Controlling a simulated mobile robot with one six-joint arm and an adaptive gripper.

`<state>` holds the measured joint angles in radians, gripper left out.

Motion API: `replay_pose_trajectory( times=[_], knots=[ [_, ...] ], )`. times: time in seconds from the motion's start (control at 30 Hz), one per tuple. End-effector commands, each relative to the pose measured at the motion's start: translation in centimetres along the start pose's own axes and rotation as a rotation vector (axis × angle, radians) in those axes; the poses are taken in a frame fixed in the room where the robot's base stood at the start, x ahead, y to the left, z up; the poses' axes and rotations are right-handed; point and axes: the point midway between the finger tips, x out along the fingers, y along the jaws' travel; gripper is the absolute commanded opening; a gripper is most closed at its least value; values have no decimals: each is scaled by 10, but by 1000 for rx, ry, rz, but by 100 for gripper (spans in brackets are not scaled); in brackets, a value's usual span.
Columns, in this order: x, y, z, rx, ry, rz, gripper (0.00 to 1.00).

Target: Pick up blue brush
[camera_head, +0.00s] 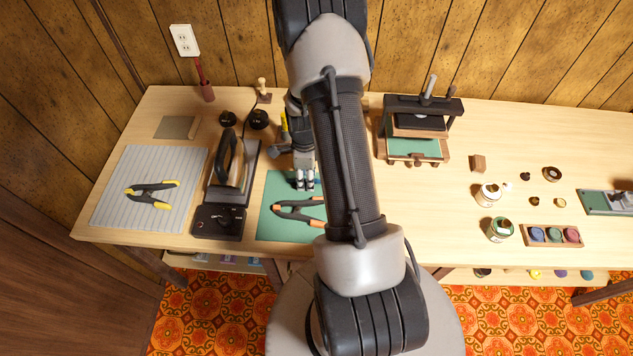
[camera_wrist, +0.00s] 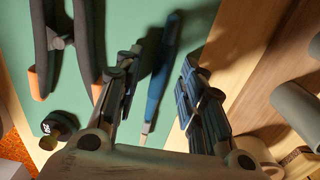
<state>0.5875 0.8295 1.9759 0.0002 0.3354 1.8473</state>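The blue brush (camera_wrist: 163,62) lies on the green mat (camera_wrist: 212,22) in the wrist view, its narrow pale end toward my gripper. My gripper (camera_wrist: 155,72) is open, with one finger on each side of the brush and a gap between them and it. In the head view my gripper (camera_head: 305,184) points down over the back part of the green mat (camera_head: 272,228). I cannot make out the brush in the head view, where my arm blocks part of the mat.
A black clamp with orange tips (camera_head: 298,211) lies on the mat close to my gripper; it also shows in the wrist view (camera_wrist: 62,42). A press (camera_head: 415,125) stands right. Bare tabletop (camera_head: 415,195) lies right of my arm.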

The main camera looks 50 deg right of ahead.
Motion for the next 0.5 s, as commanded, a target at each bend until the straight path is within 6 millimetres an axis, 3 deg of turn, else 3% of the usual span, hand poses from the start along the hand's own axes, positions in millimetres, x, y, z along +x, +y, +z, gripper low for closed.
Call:
replay_pose_trajectory(
  times=[0.5],
  knots=[
    [-1, 0, 0, 0, 0, 1, 6]
  ],
)
